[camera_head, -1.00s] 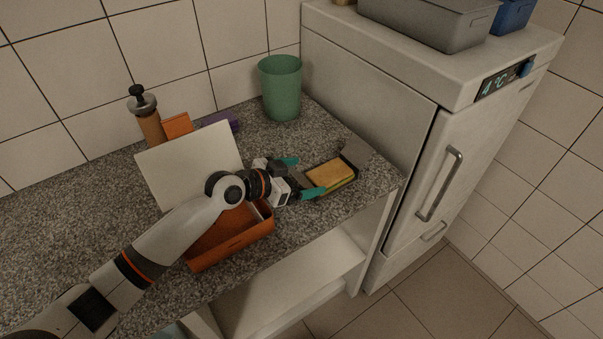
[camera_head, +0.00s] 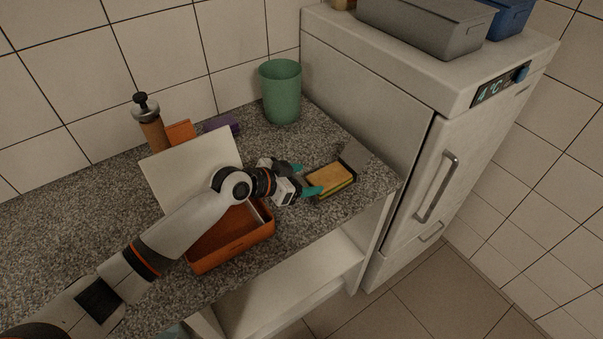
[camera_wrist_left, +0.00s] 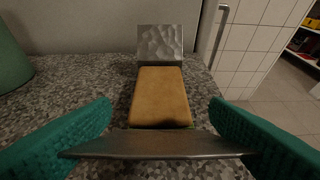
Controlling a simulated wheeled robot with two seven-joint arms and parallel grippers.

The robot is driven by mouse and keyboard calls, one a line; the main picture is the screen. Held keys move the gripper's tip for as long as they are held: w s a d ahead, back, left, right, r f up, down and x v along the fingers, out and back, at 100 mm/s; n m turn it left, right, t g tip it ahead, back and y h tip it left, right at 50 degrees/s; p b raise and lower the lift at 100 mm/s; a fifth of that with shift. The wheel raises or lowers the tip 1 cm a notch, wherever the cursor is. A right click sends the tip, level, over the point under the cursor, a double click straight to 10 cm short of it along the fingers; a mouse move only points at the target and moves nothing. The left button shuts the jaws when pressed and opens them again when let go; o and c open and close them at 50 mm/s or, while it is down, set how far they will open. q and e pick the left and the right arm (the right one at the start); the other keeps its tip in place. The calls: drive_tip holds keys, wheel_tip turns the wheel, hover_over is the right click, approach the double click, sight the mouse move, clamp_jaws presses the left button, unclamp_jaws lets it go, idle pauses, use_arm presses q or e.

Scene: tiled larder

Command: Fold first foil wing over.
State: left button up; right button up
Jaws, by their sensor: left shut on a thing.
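A brown, bread-like block (camera_head: 331,176) lies on a grey foil sheet on the counter, and it also shows in the wrist view (camera_wrist_left: 160,97). The far foil wing (camera_head: 356,157) lies beyond the block, crinkled and shiny in the wrist view (camera_wrist_left: 160,43). My left gripper (camera_head: 306,179) is at the block's near end, its teal fingers (camera_wrist_left: 160,148) on either side of the near foil wing (camera_wrist_left: 160,144). It is shut on that wing, which appears nearly edge-on in the wrist view and hides the block's near lower edge. My right gripper is out of view.
An orange box (camera_head: 233,249) with a raised white lid (camera_head: 190,170) stands beneath and behind my left arm. A green cup (camera_head: 280,92) stands at the back. A white fridge (camera_head: 400,135) borders the counter's right end. Speckled counter is clear around the block.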

use_arm(q)
drive_tip(key=y+p, duration=0.1)
drive_tip(key=p, duration=0.1)
drive_tip(key=d+r+g+y+p, duration=0.1)
drive_tip(key=p, duration=0.1)
drive_tip(key=shift+w+r+g, duration=0.1)
drive_tip(key=shift+w+g, duration=0.2)
drive_tip(key=shift+w, duration=0.05)
drive_tip(key=shift+w+d+g+y+p, duration=0.2)
drive_tip(key=shift+g+y+p, duration=0.5)
drive_tip(key=shift+p, duration=0.4)
drive_tip(key=shift+d+f+y+p, duration=0.1)
drive_tip(key=shift+f+y+p, duration=0.2)
drive_tip(key=shift+y, duration=0.2)
drive_tip(key=shift+f, duration=0.1)
drive_tip(key=o, duration=1)
drive_tip(key=b+v, duration=0.2)
drive_tip(key=v, duration=1)
drive_tip(key=shift+w, duration=0.25)
